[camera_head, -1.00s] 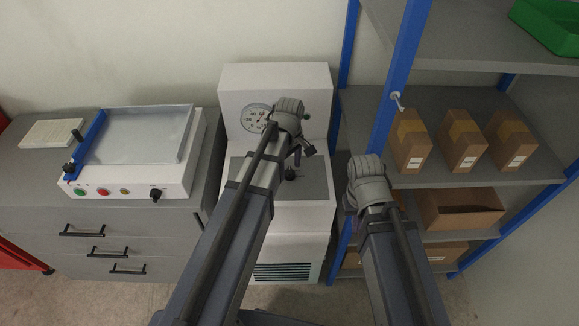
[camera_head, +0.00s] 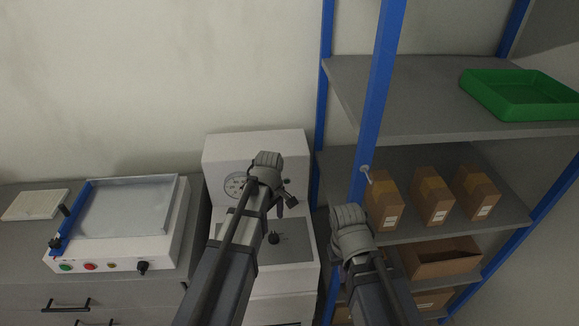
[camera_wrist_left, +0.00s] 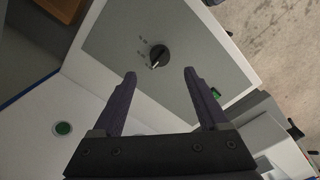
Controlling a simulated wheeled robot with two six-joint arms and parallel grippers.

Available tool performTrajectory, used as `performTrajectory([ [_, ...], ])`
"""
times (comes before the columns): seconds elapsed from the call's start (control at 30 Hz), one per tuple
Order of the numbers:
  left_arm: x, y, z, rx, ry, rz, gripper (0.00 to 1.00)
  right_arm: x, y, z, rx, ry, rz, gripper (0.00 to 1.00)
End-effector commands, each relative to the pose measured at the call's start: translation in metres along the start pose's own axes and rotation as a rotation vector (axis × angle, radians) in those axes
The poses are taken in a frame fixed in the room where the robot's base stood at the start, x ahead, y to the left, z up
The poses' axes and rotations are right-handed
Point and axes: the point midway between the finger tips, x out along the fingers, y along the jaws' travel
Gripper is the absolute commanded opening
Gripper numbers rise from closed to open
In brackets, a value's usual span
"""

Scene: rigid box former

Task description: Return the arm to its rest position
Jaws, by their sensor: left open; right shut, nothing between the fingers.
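My left arm reaches up from the bottom of the head view, in front of a white machine with a dial gauge. Its gripper (camera_head: 287,202) shows only in part there. In the left wrist view the left gripper (camera_wrist_left: 160,74) is open, with its two dark fingers apart and nothing between them. Beyond them is a grey panel with a black knob (camera_wrist_left: 159,55). My right arm ends at a grey wrist (camera_head: 350,232) in front of the shelf unit. Its fingers are hidden behind that wrist.
The white machine (camera_head: 215,150) stands between a grey cabinet carrying a tray-topped device (camera_head: 165,255) and a blue-post shelf unit. The shelves hold several brown cartons (camera_head: 432,200) and a green tray (camera_head: 525,95). A blue post (camera_head: 380,90) rises close beside my right wrist.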

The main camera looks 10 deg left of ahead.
Motion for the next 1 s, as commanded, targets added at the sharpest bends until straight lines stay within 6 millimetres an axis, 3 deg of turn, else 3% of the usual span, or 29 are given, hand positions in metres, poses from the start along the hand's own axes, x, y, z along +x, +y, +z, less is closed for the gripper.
performTrajectory([
  [0.13,0.000,-0.002,0.006,0.035,0.001,-0.002,0.77,0.000,0.000,0.000,0.000,0.000,0.000,0.00],
  [0.23,0.000,-0.011,0.030,0.190,0.006,-0.012,0.77,0.000,0.000,0.000,0.000,0.000,0.000,0.00],
  [0.4,0.000,-0.040,0.090,0.666,0.020,-0.049,0.77,0.000,0.000,0.000,0.000,0.000,0.000,0.00],
  [0.6,-0.001,-0.071,0.140,1.164,0.024,-0.093,0.77,0.000,0.000,0.000,0.000,0.000,0.000,0.00],
  [0.8,-0.001,-0.086,0.160,1.405,0.021,-0.118,0.77,0.000,0.000,0.000,0.000,0.000,0.000,0.00],
  [1.0,-0.002,-0.086,0.161,1.435,0.020,-0.121,0.77,0.000,0.000,0.000,0.000,0.000,0.000,0.00],
])
